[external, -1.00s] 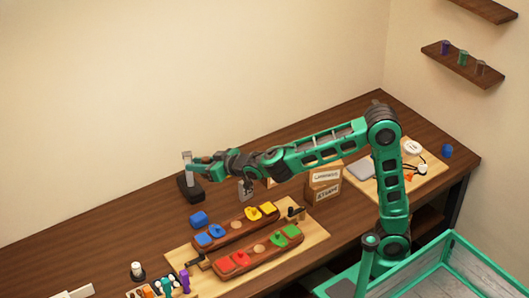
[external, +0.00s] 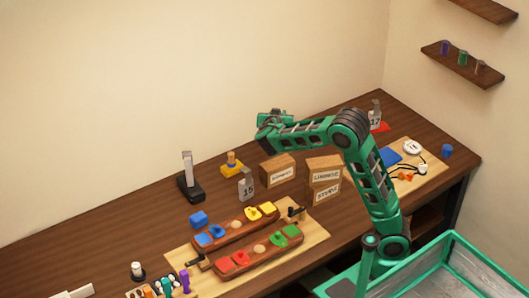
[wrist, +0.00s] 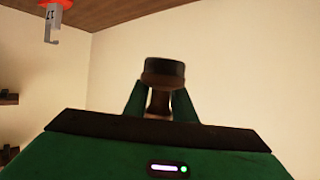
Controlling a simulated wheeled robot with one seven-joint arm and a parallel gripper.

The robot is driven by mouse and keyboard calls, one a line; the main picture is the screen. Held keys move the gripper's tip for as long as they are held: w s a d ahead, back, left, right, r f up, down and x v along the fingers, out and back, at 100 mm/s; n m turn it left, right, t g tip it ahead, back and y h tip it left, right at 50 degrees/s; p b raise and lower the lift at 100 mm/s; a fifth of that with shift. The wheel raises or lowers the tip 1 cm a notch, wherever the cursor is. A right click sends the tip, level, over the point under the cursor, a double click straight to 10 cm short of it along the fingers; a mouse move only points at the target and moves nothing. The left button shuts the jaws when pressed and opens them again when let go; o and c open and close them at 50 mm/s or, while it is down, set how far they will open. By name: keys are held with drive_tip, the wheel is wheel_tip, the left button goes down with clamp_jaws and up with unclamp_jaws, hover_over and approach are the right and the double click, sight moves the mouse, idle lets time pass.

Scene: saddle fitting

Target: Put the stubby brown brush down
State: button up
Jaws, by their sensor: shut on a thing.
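The stubby brown brush (wrist: 160,100) shows in the wrist view, with a brown body and a wide, dark end. My gripper (wrist: 158,103) is shut on it, with a green finger on each side of its narrow part. The brush is in the air with the pale wall behind it. In the external view my gripper (external: 274,117) is raised over the back of the table and partly hidden by my wrist. I cannot make out the brush there.
A board (external: 318,236) with coloured pieces lies in front. A "17" tag (external: 375,115) is at back right. The left back is clear.

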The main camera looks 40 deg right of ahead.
drive_tip(key=s+d+r+m+g+h, duration=0.2)
drive_tip(key=s+d+r+m+g, duration=0.15)
drive_tip(key=d, duration=0.35)
drive_tip(key=s+d+r+m+g+h, duration=0.1)
drive_tip(key=s+d+r+m+g, duration=0.2)
drive_tip(key=d, duration=0.5)
drive_tip(key=s+d+r+m+g+h, duration=0.25)
drive_tip(key=s+d+g, duration=0.2)
drive_tip(key=d, duration=0.25)
drive_tip(key=shift+m+t+y, duration=0.3)
drive_tip(key=shift+t+y, duration=0.1)
drive_tip(key=shift+y, duration=0.05)
drive_tip(key=f, duration=2.4)
drive_tip(key=shift+s+d, duration=0.1)
drive_tip(key=shift+s, duration=0.1)
drive_tip(key=shift+f, duration=2.45)
drive_tip(key=shift+f, duration=0.6)
drive_tip(key=o, duration=1.1)
drive_tip(key=shift+c, duration=0.2)
drive_tip(key=shift+r, duration=0.25)
drive_tip(key=v, duration=1.2)
drive_tip(key=shift+r, duration=0.4)
